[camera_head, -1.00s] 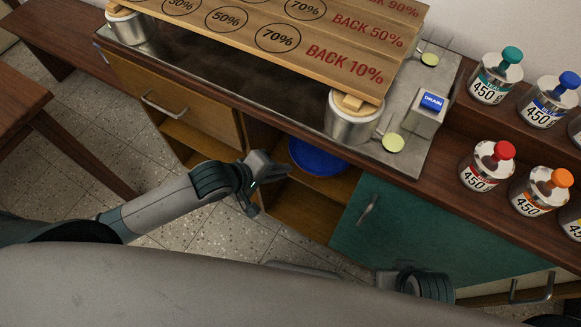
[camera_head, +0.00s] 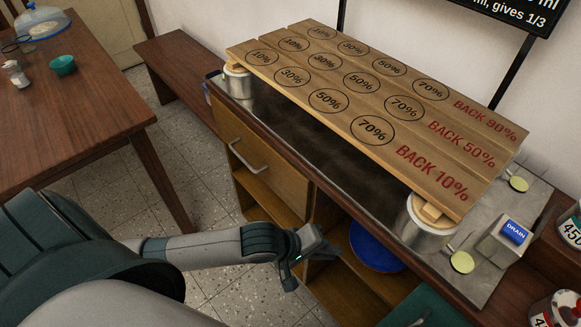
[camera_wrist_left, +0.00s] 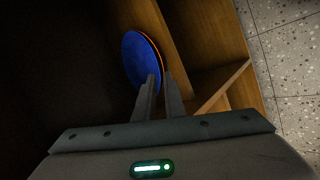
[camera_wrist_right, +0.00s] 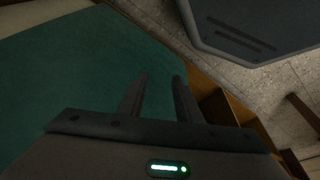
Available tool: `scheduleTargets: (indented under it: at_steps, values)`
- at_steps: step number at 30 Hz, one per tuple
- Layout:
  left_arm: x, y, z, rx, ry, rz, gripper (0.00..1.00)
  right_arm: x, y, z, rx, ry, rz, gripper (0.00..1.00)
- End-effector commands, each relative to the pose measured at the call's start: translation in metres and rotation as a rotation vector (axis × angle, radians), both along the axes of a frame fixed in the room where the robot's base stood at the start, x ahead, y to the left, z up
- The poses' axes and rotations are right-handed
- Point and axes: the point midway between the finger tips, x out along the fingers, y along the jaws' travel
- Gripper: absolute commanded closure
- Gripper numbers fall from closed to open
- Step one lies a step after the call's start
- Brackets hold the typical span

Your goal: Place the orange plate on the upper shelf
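The orange plate (camera_wrist_left: 157,48) shows only as a thin orange rim behind a blue plate (camera_wrist_left: 137,62) in the left wrist view. In the head view the blue plate (camera_head: 374,249) lies in the cabinet's open compartment, and no orange shows. My left gripper (camera_head: 326,247) reaches in at the plates' near edge. In the left wrist view its fingers (camera_wrist_left: 160,78) stand on either side of the plates' rim, a narrow gap apart; whether they press on it is unclear. My right gripper (camera_wrist_right: 160,77) is open and empty before a green door (camera_wrist_right: 75,75).
Wooden compartment walls and boards (camera_wrist_left: 215,35) stand close beside the left fingers. A drawer (camera_head: 262,165) with a handle is to the left. Speckled floor lies in front.

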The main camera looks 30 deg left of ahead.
Motion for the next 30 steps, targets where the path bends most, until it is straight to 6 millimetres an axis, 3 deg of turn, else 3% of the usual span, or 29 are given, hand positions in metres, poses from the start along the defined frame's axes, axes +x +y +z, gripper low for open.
scheduleTargets:
  at_steps: [8,17,23,30]
  values:
    - [-0.005,-0.002,-0.003,0.06,-0.036,-0.045,0.9,0.0,0.0,0.0,0.001,0.0,0.0,0.69]
    - [-0.032,0.01,-0.023,0.345,-0.128,-0.24,0.9,-0.002,0.0,-0.003,0.0,0.007,0.0,0.69]
    - [-0.069,0.036,-0.046,0.584,-0.12,-0.43,0.9,-0.003,0.0,-0.003,-0.001,0.009,0.0,0.69]
    - [-0.134,0.073,-0.073,0.79,-0.026,-0.695,0.9,-0.003,0.0,-0.003,-0.001,0.009,0.0,0.69]
